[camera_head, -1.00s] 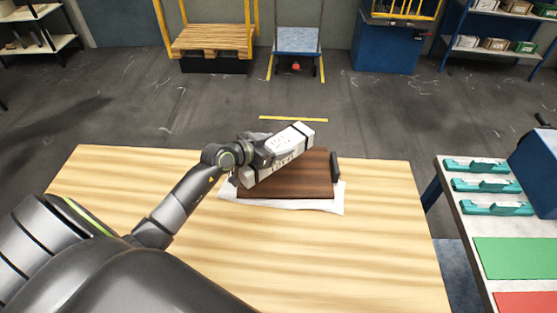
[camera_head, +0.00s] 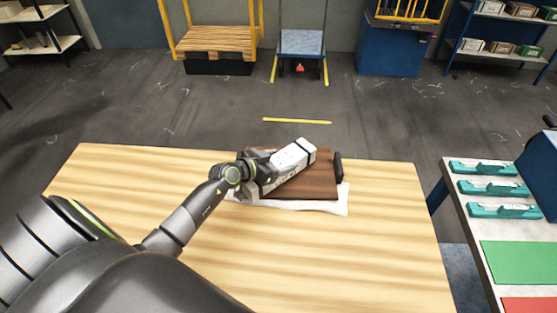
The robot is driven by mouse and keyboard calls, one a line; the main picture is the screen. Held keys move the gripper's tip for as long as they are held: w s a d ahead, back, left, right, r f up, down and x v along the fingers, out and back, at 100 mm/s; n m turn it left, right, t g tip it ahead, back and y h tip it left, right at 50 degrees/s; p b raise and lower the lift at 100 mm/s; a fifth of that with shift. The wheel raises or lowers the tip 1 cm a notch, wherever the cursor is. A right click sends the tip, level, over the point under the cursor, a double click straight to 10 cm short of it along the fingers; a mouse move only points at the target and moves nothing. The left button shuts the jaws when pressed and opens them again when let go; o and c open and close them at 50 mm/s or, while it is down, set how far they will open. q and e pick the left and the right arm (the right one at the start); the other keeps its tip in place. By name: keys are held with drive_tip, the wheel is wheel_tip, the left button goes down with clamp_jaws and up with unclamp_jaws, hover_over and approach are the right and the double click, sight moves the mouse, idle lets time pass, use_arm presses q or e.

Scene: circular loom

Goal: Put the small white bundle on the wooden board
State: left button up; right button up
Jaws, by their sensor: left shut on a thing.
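The small white bundle (camera_head: 289,160) is long and pale, with dark bands, and lies slantwise over the dark brown wooden board (camera_head: 318,181). My left gripper (camera_head: 262,171) is shut on the bundle's near left end, above the left part of the board. The bundle is low over the board; I cannot tell whether it touches it. The board has a black end piece (camera_head: 339,167) on its right, and its left end is mostly hidden by my gripper. My right gripper is not in view.
A white cloth (camera_head: 325,206) lies under the board on the pale wooden table (camera_head: 390,240). The table is clear around it. At the right stands another table with several teal holders (camera_head: 492,188), a green mat (camera_head: 520,262) and a red mat (camera_head: 530,304).

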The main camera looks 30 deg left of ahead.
use_arm(q)
drive_tip(key=o, duration=1.5)
drive_tip(key=shift+f, duration=0.15)
drive_tip(key=shift+c, duration=0.2)
drive_tip(key=shift+s+r, duration=0.1)
drive_tip(key=shift+r, duration=0.35)
drive_tip(key=p+v, duration=0.1)
drive_tip(key=v, duration=1)
drive_tip(key=shift+s+a+r+p, duration=0.1)
drive_tip(key=shift+s+a+p, duration=0.05)
drive_tip(key=shift+s+p, duration=0.2)
drive_tip(key=shift+s, duration=0.1)
